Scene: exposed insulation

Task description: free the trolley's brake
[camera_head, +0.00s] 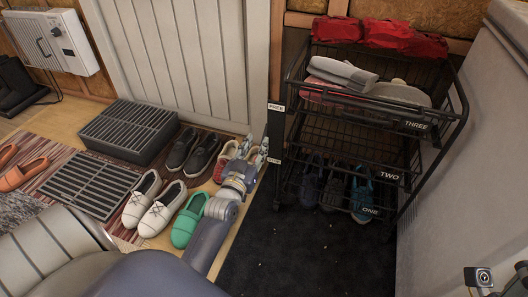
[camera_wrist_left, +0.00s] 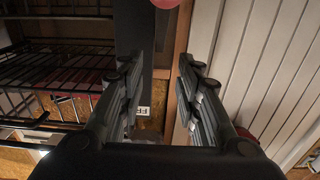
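The black wire trolley (camera_head: 356,124) stands at the right, with tiers marked THREE, TWO and ONE. A dark upright strip (camera_head: 274,135) at its left front carries a white FREE label (camera_head: 276,107) and a lower label too small to read. My left gripper (camera_head: 256,148) is just left of this strip, low down. In the left wrist view its two fingers (camera_wrist_left: 160,95) are apart with nothing held. Between them, farther off, are the dark strip (camera_wrist_left: 138,45) and part of a white label (camera_wrist_left: 144,111). A round reddish knob (camera_wrist_left: 165,3) is cut by the top edge.
Red cloth (camera_head: 390,36) and folded grey items (camera_head: 342,74) lie on the trolley; shoes (camera_head: 362,190) sit on its lowest tier. Several shoes, including green ones (camera_head: 189,220), and a dark slatted box (camera_head: 129,129) lie left. Dark mat (camera_head: 300,255) in front is clear. A grey wall (camera_head: 470,140) is close right.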

